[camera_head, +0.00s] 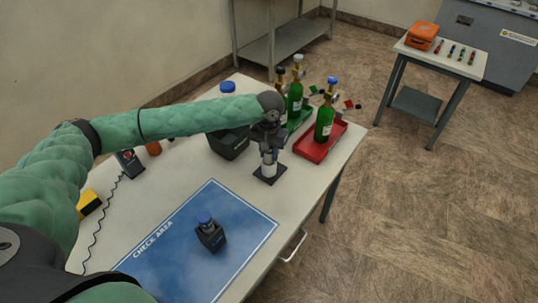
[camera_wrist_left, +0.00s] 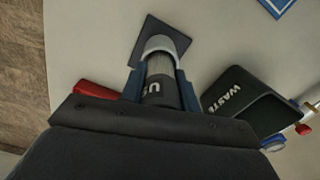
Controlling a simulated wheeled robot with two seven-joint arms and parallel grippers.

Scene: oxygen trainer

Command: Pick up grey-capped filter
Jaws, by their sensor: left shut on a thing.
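My left gripper (camera_head: 268,148) points down at the table, with its two blue fingers on either side of an upright cylinder, the filter (camera_wrist_left: 160,68). It is shut on the filter. In the left wrist view the filter has a clear-grey middle and a dark band with partly hidden lettering that begins "US". A light grey ring shows at its far end, by a dark square base plate (camera_wrist_left: 180,36). In the head view the filter's pale lower part (camera_head: 269,167) stands at the base plate (camera_head: 270,175); its top is hidden by the gripper. My right gripper is not in view.
A black waste bin (camera_head: 232,144) stands close to the left of the gripper. Green bottles stand behind, one in a red tray (camera_head: 318,146). A small dark blue-topped container (camera_head: 211,234) stands on the blue check area mat (camera_head: 166,251). The table's right edge is near.

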